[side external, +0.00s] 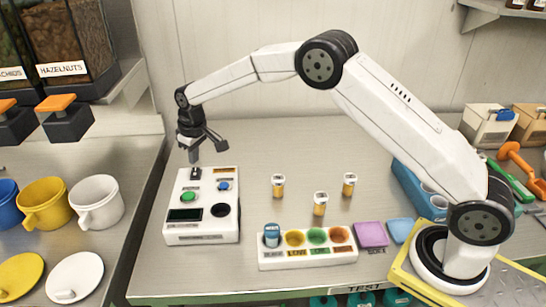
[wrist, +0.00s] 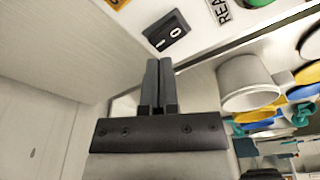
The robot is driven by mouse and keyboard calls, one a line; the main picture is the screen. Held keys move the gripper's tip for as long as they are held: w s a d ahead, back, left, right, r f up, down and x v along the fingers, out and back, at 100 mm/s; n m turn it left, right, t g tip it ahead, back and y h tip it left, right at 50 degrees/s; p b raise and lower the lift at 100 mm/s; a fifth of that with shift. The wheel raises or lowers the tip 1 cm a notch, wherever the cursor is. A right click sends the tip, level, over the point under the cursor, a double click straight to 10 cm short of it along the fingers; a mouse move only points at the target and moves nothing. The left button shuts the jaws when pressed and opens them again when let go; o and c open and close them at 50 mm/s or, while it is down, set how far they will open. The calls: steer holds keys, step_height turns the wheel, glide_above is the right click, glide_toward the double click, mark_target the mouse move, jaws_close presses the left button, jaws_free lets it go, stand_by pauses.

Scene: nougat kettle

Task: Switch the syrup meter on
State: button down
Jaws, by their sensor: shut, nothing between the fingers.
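The white box (side external: 228,233), which I take to be the syrup meter, stands on the left of the metal table. Its top carries a black rocker switch (side external: 195,174), a green button, a blue button, a dark display (side external: 185,214) and a round black recess. In the wrist view the rocker switch (wrist: 166,32) shows white I and 0 marks; which side is pressed I cannot tell. My gripper (side external: 194,160) is shut and empty, pointing down just above the switch. In the wrist view its fingertips (wrist: 159,62) are close to the switch; contact is unclear.
Several small jars (side external: 320,204) stand to the right of the box. A white rack with coloured wells (side external: 308,261) is in front of them. Cups (side external: 97,203) and lids are on the left counter, below the hazelnut dispenser (side external: 65,45).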

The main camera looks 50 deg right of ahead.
mark_target(199, 169)
steer(key=shift+f, duration=1.3)
stand_by(1.6)
steer(key=shift+r, duration=3.6)
steer(key=shift+s, duration=0.15)
steer(key=shift+s+d, duration=0.15)
steer(key=shift+d, duration=0.05)
steer(key=s+d+m, duration=0.1)
steer(key=s+d, duration=0.1)
steer(key=s, duration=0.8)
steer(key=s+d+f+m, duration=0.1)
steer(key=s+d, duration=0.2)
steer(key=s, duration=0.8)
steer(key=s+d+f+m, duration=0.1)
steer(key=s+d, duration=0.2)
steer(key=s, duration=0.8)
steer(key=shift+f+t, duration=0.25)
steer(key=shift+t, duration=0.15)
